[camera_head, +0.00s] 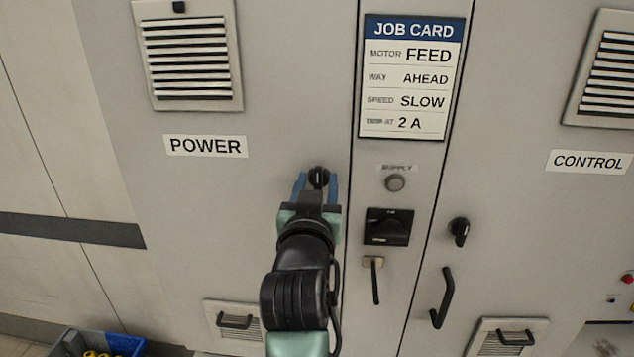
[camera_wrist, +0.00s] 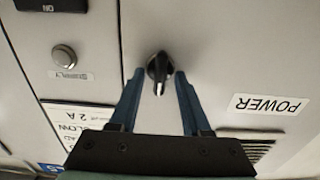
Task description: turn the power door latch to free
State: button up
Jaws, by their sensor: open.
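The power door latch (camera_head: 318,177) is a small black knob on the grey door labelled POWER (camera_head: 206,146). In the wrist view the latch (camera_wrist: 159,68) shows a white pointer line and stands between the tips of the blue fingers. My gripper (camera_head: 318,184) is open, with one finger on each side of the latch. In the wrist view my gripper (camera_wrist: 157,82) shows a gap between each finger and the knob, though contact is hard to judge. Part of the latch is hidden by the gripper in the head view.
A job card (camera_head: 412,78) hangs on the middle strip. A bin (camera_head: 118,344) stands bottom left.

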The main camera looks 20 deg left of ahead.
jog(key=shift+c, duration=0.3)
grip_shut()
jog(key=shift+m, duration=0.4)
jog(key=m+b, duration=0.1)
jog(key=m, duration=0.2)
jog(key=m+b, duration=0.2)
jog(key=m, duration=0.3)
jog(key=shift+d+f, duration=0.15)
jog(key=m+b, duration=0.1)
jog(key=m, duration=0.3)
jog(key=shift+f+m, duration=0.1)
jog(key=shift+m, duration=0.3)
jog(key=shift+d+m+b, duration=0.1)
jog(key=shift+m+b, duration=0.6)
jog(key=shift+m, duration=1.3)
